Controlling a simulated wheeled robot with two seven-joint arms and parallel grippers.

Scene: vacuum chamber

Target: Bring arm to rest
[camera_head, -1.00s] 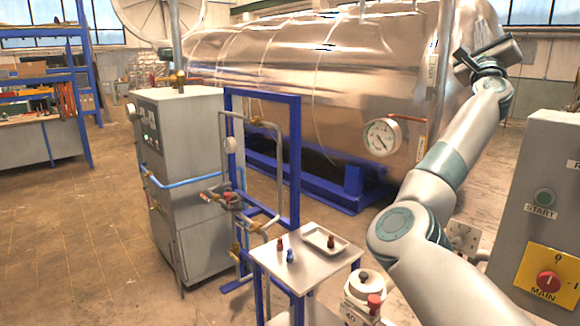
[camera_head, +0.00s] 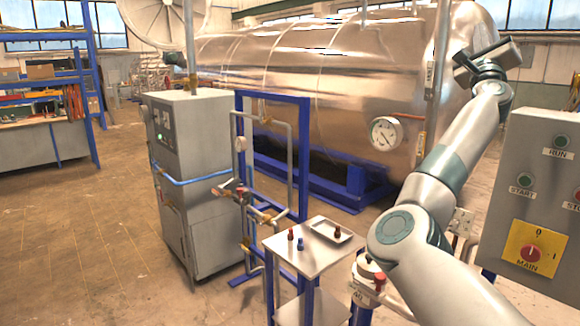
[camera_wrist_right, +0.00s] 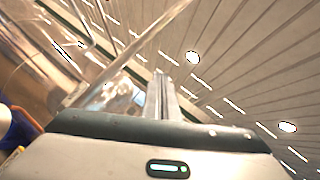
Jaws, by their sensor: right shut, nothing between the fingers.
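My right arm comes in from the lower right of the head view and is raised, bent at the elbow. Its gripper (camera_head: 464,58) is up in front of the far right end of the big shiny metal tank (camera_head: 290,85). The right gripper is shut and holds nothing. In the right wrist view its closed fingers (camera_wrist_right: 162,92) point up toward the ceiling, with the tank at the left. My left arm and gripper are not in view.
A grey control panel (camera_head: 540,190) with START and MAIN switches stands close at the right. A small table (camera_head: 290,262) with a tray (camera_head: 331,230) and small red and blue pieces is in front. A grey cabinet (camera_head: 205,185) and blue frame stand left; floor farther left is clear.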

